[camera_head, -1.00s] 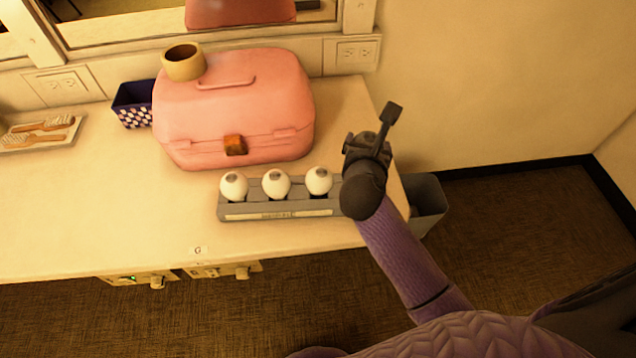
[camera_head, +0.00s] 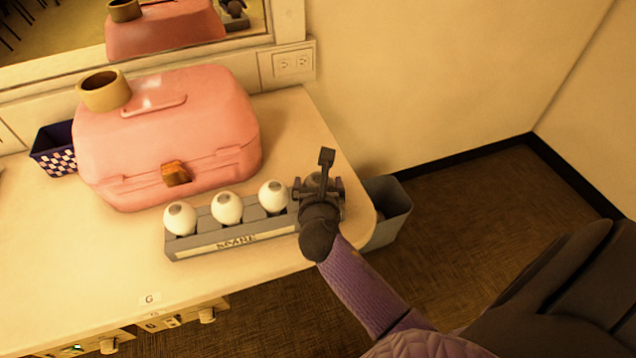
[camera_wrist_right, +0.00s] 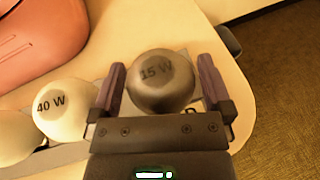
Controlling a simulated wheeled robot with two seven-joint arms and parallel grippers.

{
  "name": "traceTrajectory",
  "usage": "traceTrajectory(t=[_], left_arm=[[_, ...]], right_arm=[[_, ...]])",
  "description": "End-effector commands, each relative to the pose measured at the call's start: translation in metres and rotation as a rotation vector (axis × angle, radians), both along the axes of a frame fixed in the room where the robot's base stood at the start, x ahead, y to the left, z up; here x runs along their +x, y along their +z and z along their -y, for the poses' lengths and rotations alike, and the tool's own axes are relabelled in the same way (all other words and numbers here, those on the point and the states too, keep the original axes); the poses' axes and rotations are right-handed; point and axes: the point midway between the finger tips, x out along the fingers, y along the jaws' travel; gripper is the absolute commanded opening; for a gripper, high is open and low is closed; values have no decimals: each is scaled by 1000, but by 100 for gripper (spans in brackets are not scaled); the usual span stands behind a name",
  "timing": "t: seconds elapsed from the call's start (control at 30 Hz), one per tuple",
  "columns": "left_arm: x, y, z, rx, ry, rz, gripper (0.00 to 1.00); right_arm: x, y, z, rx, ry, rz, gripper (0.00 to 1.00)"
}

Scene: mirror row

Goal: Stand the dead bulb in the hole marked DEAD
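A darkened grey bulb (camera_wrist_right: 160,82) marked 15 W is between the fingers of my right gripper (camera_wrist_right: 162,80) in the right wrist view. The fingers stand wide, with a thin gap showing on each side of the bulb. In the head view my right gripper (camera_head: 320,182) is over the right end of a grey bulb rack (camera_head: 205,246), hiding that end. Three white bulbs stand in the rack: left (camera_head: 180,217), middle (camera_head: 227,207) and right (camera_head: 272,195). The right one reads 40 W in the wrist view (camera_wrist_right: 65,108). The DEAD hole cannot be made out. My left gripper is not in view.
A pink case (camera_head: 170,130) with a tape roll (camera_head: 104,90) on top stands behind the rack. A dark blue basket (camera_head: 55,150) is left of it. A grey bin (camera_head: 388,212) stands beyond the counter's right edge. The front left counter is clear.

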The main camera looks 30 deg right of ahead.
Motion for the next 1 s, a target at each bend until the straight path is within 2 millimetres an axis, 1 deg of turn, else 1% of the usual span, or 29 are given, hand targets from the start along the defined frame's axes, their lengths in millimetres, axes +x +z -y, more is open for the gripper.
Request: traceTrajectory(t=[0.17, 0.27, 0.37, 0.5, 0.6, 0.73, 0.83, 1.0], left_arm=[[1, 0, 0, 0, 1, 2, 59], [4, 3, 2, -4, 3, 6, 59], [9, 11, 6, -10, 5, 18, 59], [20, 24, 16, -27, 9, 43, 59], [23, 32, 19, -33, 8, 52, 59], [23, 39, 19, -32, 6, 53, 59], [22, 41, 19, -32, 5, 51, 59], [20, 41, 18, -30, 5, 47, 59]], right_arm=[[0, 1, 0, 0, 0, 0, 100], [-2, 5, -1, 0, 1, 1, 100], [-14, 13, -10, -1, 3, -1, 100], [-40, 26, -26, 0, 2, 0, 100], [-59, 35, -38, 2, 1, 0, 100], [-80, 45, -51, 0, -1, -1, 100], [-89, 49, -57, 0, -1, 0, 100], [-94, 50, -60, -1, -1, 2, 100]])
